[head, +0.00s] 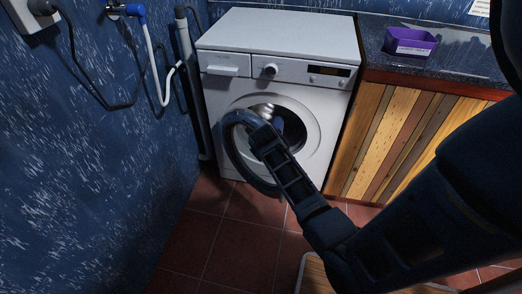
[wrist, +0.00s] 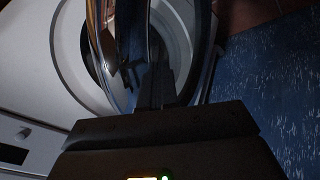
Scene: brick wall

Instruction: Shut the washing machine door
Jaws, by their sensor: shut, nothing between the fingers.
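The white washing machine (head: 240,97) stands against the blue wall with its round door (head: 234,157) open, swung out on the left side of the front. Behind it the drum opening (head: 296,130) shows partly. My gripper (head: 258,138) is shut and empty at the upper part of the door ring, overlapping it in the head view. In the wrist view the fingers (wrist: 155,86) point toward the door (wrist: 207,55), with the machine's front (wrist: 40,85) on the left. I cannot tell whether the fingers touch the door. My arm hides part of the opening and the lower right front.
A striped wooden cabinet (head: 385,138) with a dark countertop (head: 440,65) stands close on the right. A purple box (head: 411,42) sits on that top. Hoses (head: 158,70) and a dark pipe run along the left wall.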

